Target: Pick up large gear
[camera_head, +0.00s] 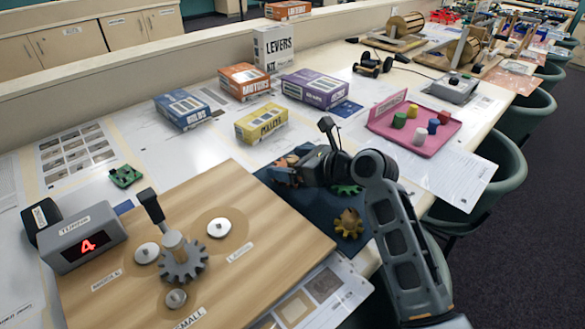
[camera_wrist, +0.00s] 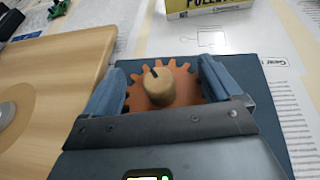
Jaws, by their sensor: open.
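The large gear is an orange-brown toothed disc with a pale wooden knob; it shows in the wrist view (camera_wrist: 185,82), lying on the dark blue mat (camera_wrist: 252,75). My gripper (camera_wrist: 162,82) is open, with one blue-grey finger on each side of the gear and the knob between them. I cannot tell whether the fingers touch the gear. In the head view my gripper (camera_head: 290,170) is low over the mat's far left part and largely hides the gear.
A yellow gear (camera_head: 349,223) and a partly hidden green gear (camera_head: 347,189) lie on the mat. To the left, a wooden board (camera_head: 255,240) holds a grey gear (camera_head: 184,262) and several pegs. Small boxes, including a yellow one (camera_head: 261,123), stand behind. A pink tray (camera_head: 420,148) is right.

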